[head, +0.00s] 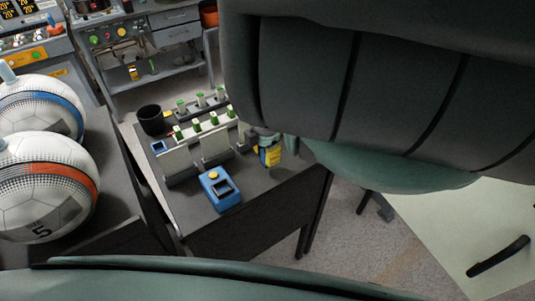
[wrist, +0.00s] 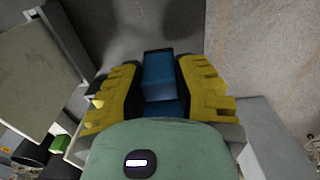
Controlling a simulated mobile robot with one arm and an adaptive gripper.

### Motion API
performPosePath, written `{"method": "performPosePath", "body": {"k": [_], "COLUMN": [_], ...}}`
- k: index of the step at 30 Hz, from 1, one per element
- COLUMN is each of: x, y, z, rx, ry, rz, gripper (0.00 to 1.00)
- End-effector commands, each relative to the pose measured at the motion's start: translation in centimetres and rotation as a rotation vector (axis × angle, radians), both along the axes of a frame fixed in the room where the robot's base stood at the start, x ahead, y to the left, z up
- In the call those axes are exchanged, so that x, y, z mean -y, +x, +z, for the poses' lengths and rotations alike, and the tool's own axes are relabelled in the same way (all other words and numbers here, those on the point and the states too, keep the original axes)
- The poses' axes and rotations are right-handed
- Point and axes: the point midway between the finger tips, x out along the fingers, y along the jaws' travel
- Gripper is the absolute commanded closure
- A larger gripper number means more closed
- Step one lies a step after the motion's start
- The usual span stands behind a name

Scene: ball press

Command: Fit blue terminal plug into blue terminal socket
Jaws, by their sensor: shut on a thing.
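My gripper (wrist: 160,88) has yellow-padded fingers in the wrist view and is shut on a blue block, the blue terminal plug (wrist: 158,72). In the head view my gripper (head: 269,154) shows as a small yellow and dark shape near the dark table's right side, partly covered by my arm. The plug is hard to make out there. A blue box (head: 221,202) with a yellow button and a dark recess sits at the table's front. A smaller blue square piece (head: 158,147) lies at the table's left. I cannot tell which one is the socket.
Pale upright holders (head: 214,143) with green-topped pieces stand on the table behind the blue box. A black cup (head: 151,120) stands at the back left. Two large balls (head: 45,190) rest on the left bench. Grey floor lies right of the table.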

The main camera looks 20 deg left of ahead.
Motion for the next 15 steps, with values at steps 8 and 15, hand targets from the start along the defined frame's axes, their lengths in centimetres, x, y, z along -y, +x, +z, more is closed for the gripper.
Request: {"method": "performPosePath", "body": {"k": [8, 15], "x": [1.4, 2.0], "y": [-3.3, -5.8], "z": [0.7, 0.8], "rx": [0.002, 0.003], "ry": [-0.007, -0.005], "rz": [-0.004, -0.005], "gripper": [1.00, 1.00]}}
